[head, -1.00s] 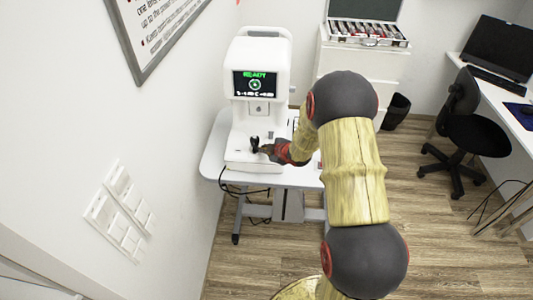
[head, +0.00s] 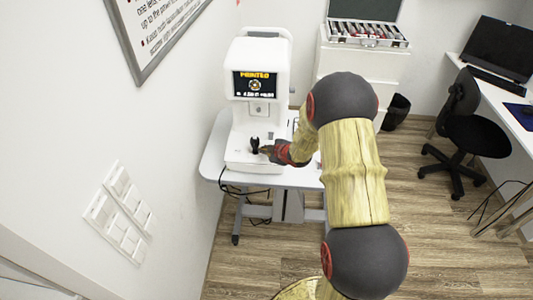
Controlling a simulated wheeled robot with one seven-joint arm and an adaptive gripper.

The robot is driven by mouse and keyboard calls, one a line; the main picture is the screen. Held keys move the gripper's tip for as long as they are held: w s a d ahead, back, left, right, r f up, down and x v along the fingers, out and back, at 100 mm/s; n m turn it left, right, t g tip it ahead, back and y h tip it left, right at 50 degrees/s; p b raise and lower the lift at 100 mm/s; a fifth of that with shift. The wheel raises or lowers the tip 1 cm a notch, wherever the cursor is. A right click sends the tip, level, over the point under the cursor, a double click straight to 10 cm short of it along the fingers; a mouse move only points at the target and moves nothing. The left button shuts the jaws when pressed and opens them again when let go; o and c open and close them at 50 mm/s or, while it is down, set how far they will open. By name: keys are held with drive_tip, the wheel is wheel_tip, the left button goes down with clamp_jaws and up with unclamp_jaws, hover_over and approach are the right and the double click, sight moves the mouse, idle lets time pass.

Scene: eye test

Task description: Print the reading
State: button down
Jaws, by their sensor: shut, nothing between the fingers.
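A white eye-test machine (head: 240,113) stands upright on a small light table (head: 212,160). Its dark screen (head: 255,85) shows orange text that reads "PRINTED", with a round symbol and a line of small characters below. A small black joystick (head: 254,145) stands on the machine's base. My gripper (head: 265,150) is shut and empty, low over the base, just right of the joystick. Whether it touches the base or a button there is too small to tell.
A white cabinet (head: 345,62) with an open lens case (head: 368,36) stands behind on the right. A black chair (head: 470,125), a desk (head: 515,115) and a black bin (head: 397,108) are further right. Wall switches (head: 120,215) are at left. Wooden floor is clear between table and chair.

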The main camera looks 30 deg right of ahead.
drive_tip(key=shift+r+p, duration=0.3)
drive_tip(key=shift+r, duration=0.35)
drive_tip(key=r+p, duration=0.2)
drive_tip(key=r, duration=0.1)
drive_tip(key=r+p, duration=0.1)
drive_tip(key=shift+s+a+r+p, duration=0.25)
drive_tip(key=shift+s+r+p, duration=0.1)
drive_tip(key=shift+r, duration=0.05)
idle(0.5)
